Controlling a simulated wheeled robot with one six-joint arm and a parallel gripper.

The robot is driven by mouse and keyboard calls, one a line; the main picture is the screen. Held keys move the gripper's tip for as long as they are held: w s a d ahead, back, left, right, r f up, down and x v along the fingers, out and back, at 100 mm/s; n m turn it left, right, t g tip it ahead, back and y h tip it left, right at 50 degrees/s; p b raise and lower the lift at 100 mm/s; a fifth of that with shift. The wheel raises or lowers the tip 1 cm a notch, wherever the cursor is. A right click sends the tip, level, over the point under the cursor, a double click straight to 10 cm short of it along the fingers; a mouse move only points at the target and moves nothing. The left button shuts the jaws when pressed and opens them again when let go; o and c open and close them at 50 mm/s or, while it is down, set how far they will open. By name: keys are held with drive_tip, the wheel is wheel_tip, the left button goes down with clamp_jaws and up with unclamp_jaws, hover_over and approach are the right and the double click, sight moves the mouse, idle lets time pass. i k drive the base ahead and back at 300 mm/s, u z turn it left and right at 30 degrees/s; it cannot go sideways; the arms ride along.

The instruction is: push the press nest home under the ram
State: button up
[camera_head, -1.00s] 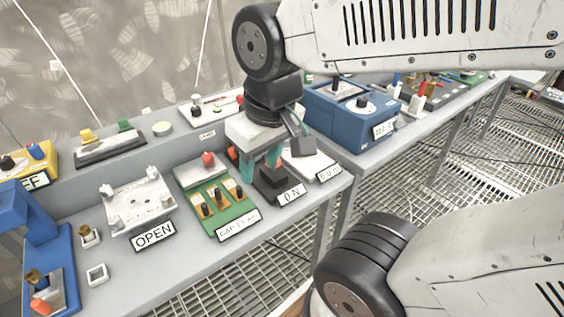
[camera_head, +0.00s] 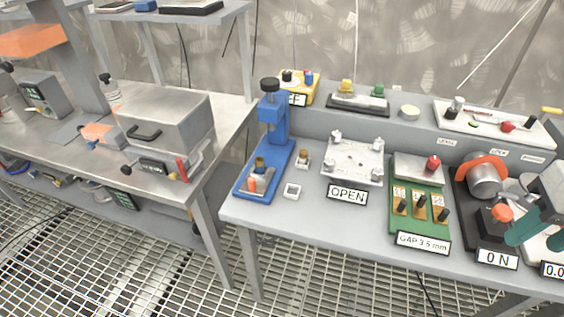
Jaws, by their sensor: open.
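The blue press (camera_head: 274,125) stands at the left end of the near bench, with a black knob on top of its column. Its grey nest (camera_head: 262,184) lies on the blue base, toward the front, with a brass piece (camera_head: 260,162) at its rear and an orange-red knob (camera_head: 252,184) at its front. The nest appears forward of the column; the ram's lower end is hard to make out. My gripper (camera_head: 526,214) shows only partly at the right edge, its teal fingers open beside the "0 N" device, far right of the press. Whether it touches that device is unclear.
A small white square frame (camera_head: 292,190) and a brass-topped block (camera_head: 302,158) sit right of the press. Further right are the "OPEN" fixture (camera_head: 352,160) and the green gap board (camera_head: 420,215). A gap separates this bench from the left bench with a metal box (camera_head: 168,128).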

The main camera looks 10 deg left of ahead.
sight(258, 175)
drive_tip(key=z, duration=0.55)
drive_tip(key=k, duration=1.25)
drive_tip(key=u, duration=0.2)
drive_tip(key=i, duration=0.6)
drive_tip(key=u, duration=0.7)
drive_tip(key=i, duration=0.9)
drive_tip(key=z, duration=0.25)
